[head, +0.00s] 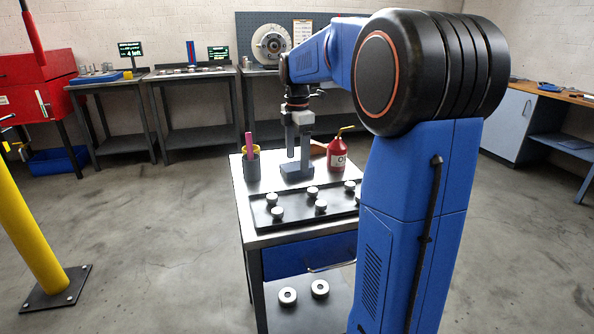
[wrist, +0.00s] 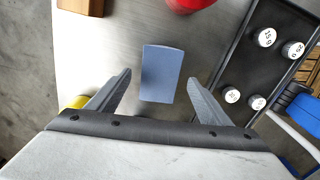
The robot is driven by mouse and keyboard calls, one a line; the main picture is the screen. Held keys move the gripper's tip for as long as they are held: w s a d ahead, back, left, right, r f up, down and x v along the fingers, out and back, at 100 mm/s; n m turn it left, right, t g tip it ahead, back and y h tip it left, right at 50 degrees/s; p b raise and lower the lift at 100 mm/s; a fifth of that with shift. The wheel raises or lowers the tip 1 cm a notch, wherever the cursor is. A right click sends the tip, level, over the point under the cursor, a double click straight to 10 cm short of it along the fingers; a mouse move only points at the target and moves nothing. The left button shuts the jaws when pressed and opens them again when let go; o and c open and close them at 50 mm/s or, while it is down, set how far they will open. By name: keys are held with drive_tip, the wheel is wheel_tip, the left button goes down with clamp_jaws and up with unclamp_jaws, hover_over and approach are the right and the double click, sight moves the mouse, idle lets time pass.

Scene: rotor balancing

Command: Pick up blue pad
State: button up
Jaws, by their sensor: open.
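The blue pad (wrist: 162,73) is a plain blue-grey block lying on the metal cart top in the wrist view. It also shows in the head view (head: 296,170), below the gripper and partly covered by it. My gripper (wrist: 158,80) is open, with one finger on each side of the pad in the wrist picture and visible gaps between. In the head view my gripper (head: 298,152) points down over the pad. The jaws hold nothing. I cannot tell the exact height of the fingertips above the cart top.
A black tray (head: 262,219) with several numbered round weights (head: 313,191) lies in front of the pad. A red oil can (head: 337,155) stands to the right, and a dark cup (head: 252,170) with a pink item stands left. A wooden block (wrist: 82,6) lies behind.

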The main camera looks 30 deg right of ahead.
sight(297, 165)
drive_tip(key=shift+f, duration=0.9)
drive_tip(key=c, duration=1.2)
drive_tip(key=shift+r, duration=0.15)
wheel_tip(297, 165, up, 10)
drive_tip(key=shift+f, duration=0.1)
